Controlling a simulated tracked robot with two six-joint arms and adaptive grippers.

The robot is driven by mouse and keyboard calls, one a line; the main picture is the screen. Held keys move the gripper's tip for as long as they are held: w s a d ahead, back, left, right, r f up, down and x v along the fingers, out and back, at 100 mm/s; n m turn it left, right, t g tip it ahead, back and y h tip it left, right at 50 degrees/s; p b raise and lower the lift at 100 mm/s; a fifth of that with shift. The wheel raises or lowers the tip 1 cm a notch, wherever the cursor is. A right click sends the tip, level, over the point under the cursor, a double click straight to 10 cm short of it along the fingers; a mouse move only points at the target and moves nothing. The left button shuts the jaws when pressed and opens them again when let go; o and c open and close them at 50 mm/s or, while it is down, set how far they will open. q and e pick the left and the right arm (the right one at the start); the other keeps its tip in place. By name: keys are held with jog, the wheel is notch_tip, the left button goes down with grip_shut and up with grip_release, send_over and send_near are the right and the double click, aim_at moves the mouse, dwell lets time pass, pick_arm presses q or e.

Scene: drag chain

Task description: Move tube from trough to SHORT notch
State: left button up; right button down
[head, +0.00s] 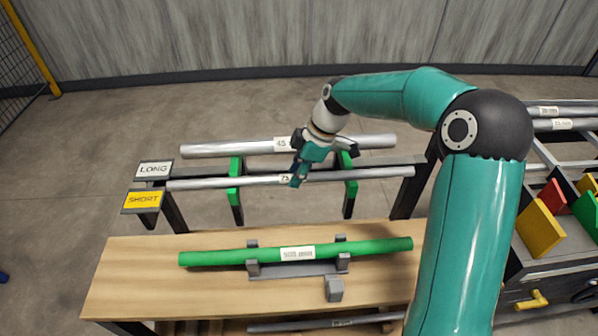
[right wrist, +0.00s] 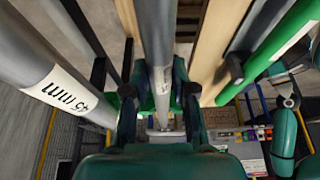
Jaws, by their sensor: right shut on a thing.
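My right gripper (head: 299,178) is shut on a thin grey tube (head: 225,183) near its label, close to the middle. In the right wrist view the tube (right wrist: 156,35) runs between the fingers (right wrist: 160,105). The tube lies level across the front of the green notched brackets (head: 235,180); I cannot tell whether it rests in them. The yellow SHORT sign (head: 143,200) stands off its left end, with the white LONG sign (head: 154,169) behind. A grey cradle (head: 300,268), which looks like the trough, holds a green tube (head: 220,257) on the bench. My left gripper is not in view.
A thicker grey tube (head: 225,150) lies behind the held one, close beside my gripper. The wooden bench (head: 140,280) is in front, with a small grey block (head: 334,288) on it. A cart with tubes and coloured panels (head: 540,230) stands at right.

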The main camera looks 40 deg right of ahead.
jog(key=shift+r, duration=0.1)
jog(key=c, duration=0.9)
grip_release()
jog(key=shift+o, duration=0.2)
jog(key=v, duration=1.1)
jog(key=shift+d+r, duration=0.15)
jog(key=shift+r, duration=0.2)
jog(key=shift+s, duration=0.1)
